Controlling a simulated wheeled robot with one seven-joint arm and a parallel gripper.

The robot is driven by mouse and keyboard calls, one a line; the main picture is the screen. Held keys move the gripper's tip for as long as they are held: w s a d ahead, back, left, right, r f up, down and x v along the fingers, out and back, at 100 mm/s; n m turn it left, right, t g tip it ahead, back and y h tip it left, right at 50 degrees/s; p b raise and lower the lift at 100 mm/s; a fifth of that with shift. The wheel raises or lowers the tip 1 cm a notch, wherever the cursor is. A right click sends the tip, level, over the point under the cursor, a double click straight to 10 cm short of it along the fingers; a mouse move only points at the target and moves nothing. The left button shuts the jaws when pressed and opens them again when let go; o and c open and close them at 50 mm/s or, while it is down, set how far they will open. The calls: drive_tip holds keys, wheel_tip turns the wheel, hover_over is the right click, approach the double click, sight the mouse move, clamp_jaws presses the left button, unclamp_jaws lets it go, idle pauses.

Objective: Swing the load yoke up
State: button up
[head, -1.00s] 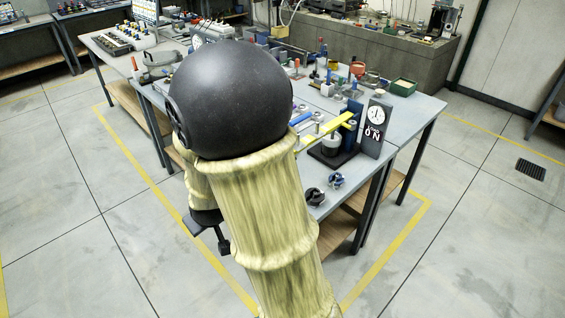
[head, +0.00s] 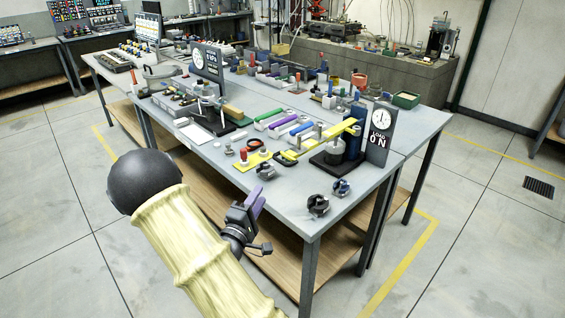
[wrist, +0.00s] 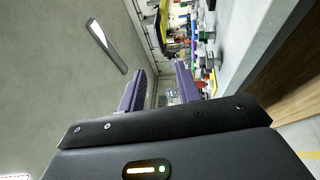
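The load yoke appears to be the long yellow bar (head: 325,138) on the near bench, lying roughly level with a dark handle at its left end. Its right end meets a device with a black base (head: 333,162), beside a dial panel (head: 379,130) reading "LOAD ON". My gripper (head: 256,204) has purple fingers and is in front of the bench's near edge, left of and apart from the yellow bar. In the wrist view my gripper (wrist: 161,88) is open, with nothing between its fingers. A yellow piece (wrist: 163,20) shows beyond them; I cannot tell if it is the yoke.
Two dark clamp-like parts (head: 318,205) sit near the bench's front corner. A yellow plate (head: 252,161) with a red knob lies left of the bar. Several small fixtures crowd the bench (head: 285,205) farther back. A wooden shelf (head: 215,190) runs below. The floor in front is clear.

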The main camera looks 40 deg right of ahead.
drive_tip(key=shift+d, duration=0.1)
drive_tip(key=p+x, duration=0.2)
drive_tip(key=x, duration=1.5)
drive_tip(key=shift+w, duration=0.15)
clamp_jaws()
